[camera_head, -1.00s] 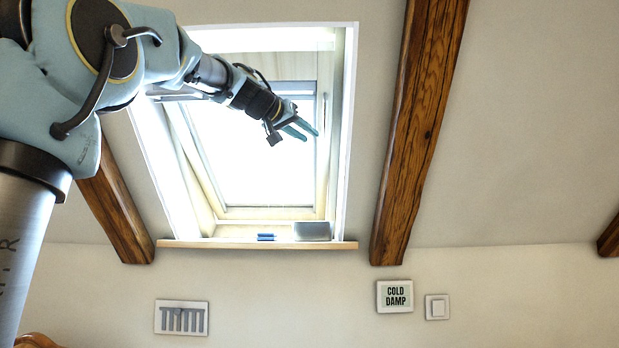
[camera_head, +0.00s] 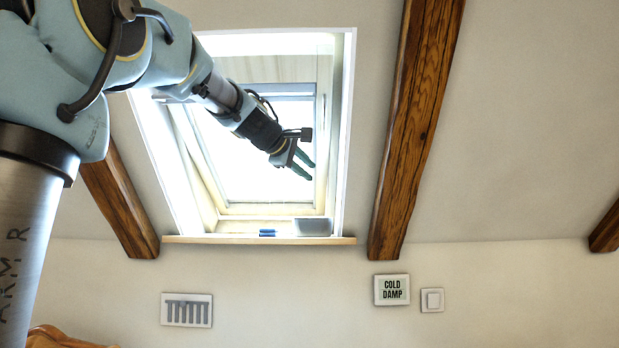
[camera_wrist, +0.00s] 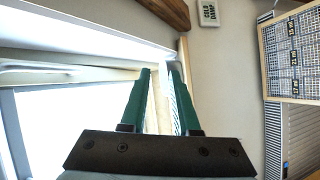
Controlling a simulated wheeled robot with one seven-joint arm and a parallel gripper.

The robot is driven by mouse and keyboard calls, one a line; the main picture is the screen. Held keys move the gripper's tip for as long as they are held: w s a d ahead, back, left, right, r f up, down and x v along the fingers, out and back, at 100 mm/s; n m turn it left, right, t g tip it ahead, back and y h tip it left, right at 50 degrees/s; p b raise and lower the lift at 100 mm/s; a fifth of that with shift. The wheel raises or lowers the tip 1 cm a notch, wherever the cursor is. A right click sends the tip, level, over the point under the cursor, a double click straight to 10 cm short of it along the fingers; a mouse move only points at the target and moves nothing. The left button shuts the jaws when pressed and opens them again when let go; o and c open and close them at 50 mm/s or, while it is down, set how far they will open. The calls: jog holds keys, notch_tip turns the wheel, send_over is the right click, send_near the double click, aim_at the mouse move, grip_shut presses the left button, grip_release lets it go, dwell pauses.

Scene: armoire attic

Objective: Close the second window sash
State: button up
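One roof window shows in the head view, with a pale sash (camera_head: 271,209) around bright glass, set in a deep white recess. I cannot tell from the frames how far the sash stands open. My gripper (camera_head: 307,170) is in front of the lower right part of the glass, near the sash's right side. In the wrist view my gripper (camera_wrist: 160,75) has its two green fingers apart, with a pale strip of the window surround seen between them. I cannot tell whether the fingers touch it. Bright glass (camera_wrist: 75,120) fills the left of the wrist view.
A wooden sill (camera_head: 258,240) below the window holds a grey box (camera_head: 313,227) and a small blue item (camera_head: 267,233). Dark beams stand left (camera_head: 120,203) and right (camera_head: 415,130). A framed grid-patterned panel (camera_wrist: 292,55) is at right in the wrist view.

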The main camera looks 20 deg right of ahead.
jog(key=f+n, duration=0.2)
jog(key=s+n, duration=0.1)
jog(key=n, duration=0.1)
jog(key=shift+a+f+y, duration=0.25)
jog(key=shift+f+y, duration=0.15)
